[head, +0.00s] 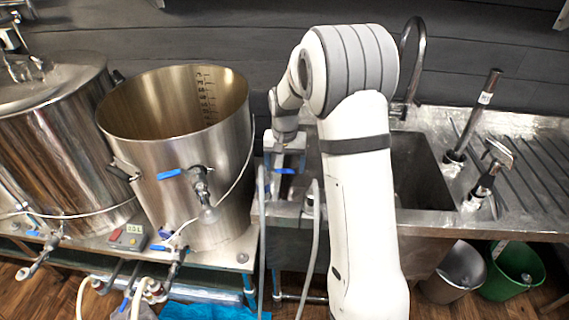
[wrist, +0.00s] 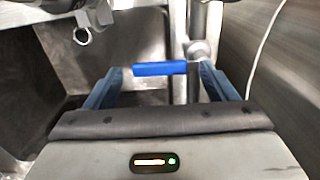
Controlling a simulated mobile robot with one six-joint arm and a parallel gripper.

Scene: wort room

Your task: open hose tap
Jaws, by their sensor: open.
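The hose tap's blue lever (wrist: 160,69) lies crosswise between the two fingers of my gripper (wrist: 161,78) in the wrist view. A metal tap body (wrist: 198,50) stands just behind its right end. The fingers are apart, one near each end of the lever; I cannot tell whether either touches it. In the head view my gripper (head: 286,158) is at the left edge of the sink, and a small blue piece of the lever (head: 286,171) shows at it. My arm and gripper hide most of the tap there.
A steel kettle (head: 180,115) with its own blue-handled valve (head: 172,173) stands close left of my gripper. Grey hose (head: 262,230) hangs below. The sink basin (head: 420,175) is to the right, with a curved faucet (head: 420,45) behind. A green bucket (head: 520,272) stands underneath.

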